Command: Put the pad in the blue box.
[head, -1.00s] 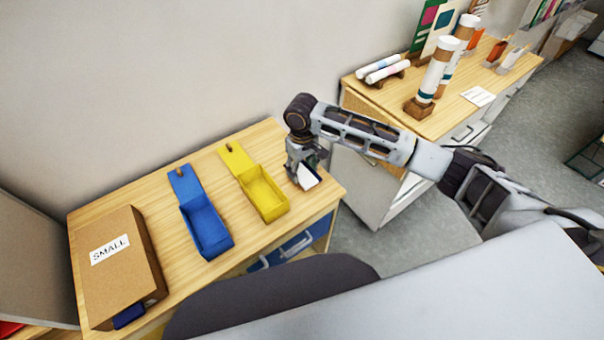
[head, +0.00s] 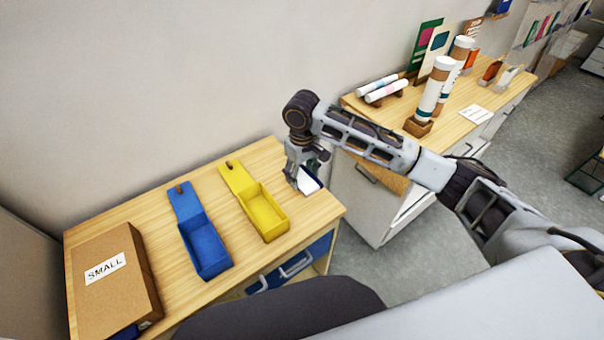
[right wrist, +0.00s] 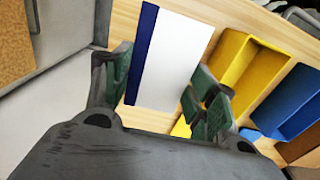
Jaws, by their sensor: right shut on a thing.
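The pad (head: 308,181) is white with a blue band along one edge, which shows in the right wrist view (right wrist: 178,62). My right gripper (head: 303,178) is shut on it at the right end of the wooden table; in the right wrist view its fingers (right wrist: 160,88) stand on either side of the pad. I cannot tell whether the pad touches the tabletop. The blue box (head: 207,250) lies open and looks empty, left of the yellow box, with its lid folded back. It also shows at the right of the right wrist view (right wrist: 287,103). My left gripper is not in view.
An open yellow box (head: 264,217) lies between the blue box and my right gripper. A brown carton marked SMALL (head: 112,284) stands at the table's left end. A second table (head: 440,132) with rolled tubes (head: 434,88) is at the right, across a gap.

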